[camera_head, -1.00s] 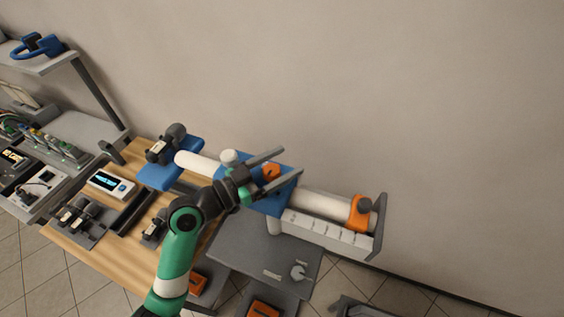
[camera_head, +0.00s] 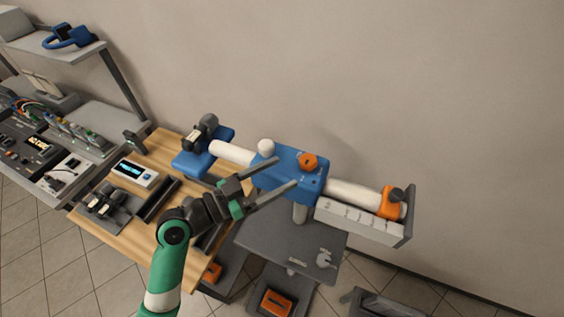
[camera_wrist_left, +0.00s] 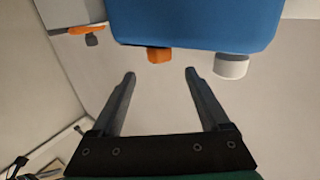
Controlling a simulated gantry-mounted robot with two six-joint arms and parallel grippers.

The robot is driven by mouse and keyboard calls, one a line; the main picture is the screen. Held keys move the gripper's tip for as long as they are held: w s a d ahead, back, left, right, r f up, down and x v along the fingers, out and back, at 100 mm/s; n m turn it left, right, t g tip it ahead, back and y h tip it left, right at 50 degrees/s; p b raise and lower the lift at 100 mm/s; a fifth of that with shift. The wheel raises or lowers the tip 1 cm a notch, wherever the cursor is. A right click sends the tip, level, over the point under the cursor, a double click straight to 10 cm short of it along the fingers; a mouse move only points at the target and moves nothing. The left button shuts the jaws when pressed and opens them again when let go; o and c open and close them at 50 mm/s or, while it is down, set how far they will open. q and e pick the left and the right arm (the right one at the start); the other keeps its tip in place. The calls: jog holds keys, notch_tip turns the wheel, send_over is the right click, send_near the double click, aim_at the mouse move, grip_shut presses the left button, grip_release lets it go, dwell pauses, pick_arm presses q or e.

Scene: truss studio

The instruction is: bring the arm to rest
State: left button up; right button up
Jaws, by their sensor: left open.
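My left arm comes up from the bottom in the head view, green with dark joints. Its gripper (camera_head: 285,173) is open, with two long grey fingers spread and nothing between them. In the head view the fingers overlap the blue carriage block (camera_head: 306,188) on the white tube (camera_head: 345,193). In the left wrist view the open gripper (camera_wrist_left: 160,82) points towards the blue block (camera_wrist_left: 200,18), with a gap of bare wall between the fingers. An orange knob (camera_wrist_left: 160,55) and a white knob (camera_wrist_left: 231,66) stick out from the block, apart from the fingertips. My right gripper is not in view.
A wooden bench (camera_head: 125,225) holds a white display unit (camera_head: 135,173) and dark clamps (camera_head: 105,202). An orange clamp (camera_head: 391,203) sits at the tube's right end. A grey lower table (camera_head: 290,245) stands below the tube. The wall above is bare.

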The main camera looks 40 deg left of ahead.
pick_arm(q)
jog(key=d+r+m+t+h, duration=0.15)
jog(key=d+r, duration=0.25)
jog(key=r, duration=0.6)
jog(key=d+r+m+t+h, duration=0.1)
jog(key=d+r+m+h, duration=0.2)
jog(key=r, duration=0.6)
jog(key=d+r+m+t+h, duration=0.15)
jog(key=d+r, duration=0.35)
jog(key=r, duration=0.5)
jog(key=s+a+r+n+t+y, duration=0.3)
jog(key=r+n+y, duration=0.1)
jog(key=r, duration=0.1)
jog(key=s+a+r+n+t+y, duration=0.3)
jog(key=r+y, duration=0.2)
jog(key=r, duration=0.1)
notch_tip(320, 180, up, 20)
jog(key=n+p, duration=0.1)
jog(key=p, duration=1.9)
jog(key=shift+w+f+n, duration=0.25)
jog(key=shift+w+n, duration=0.05)
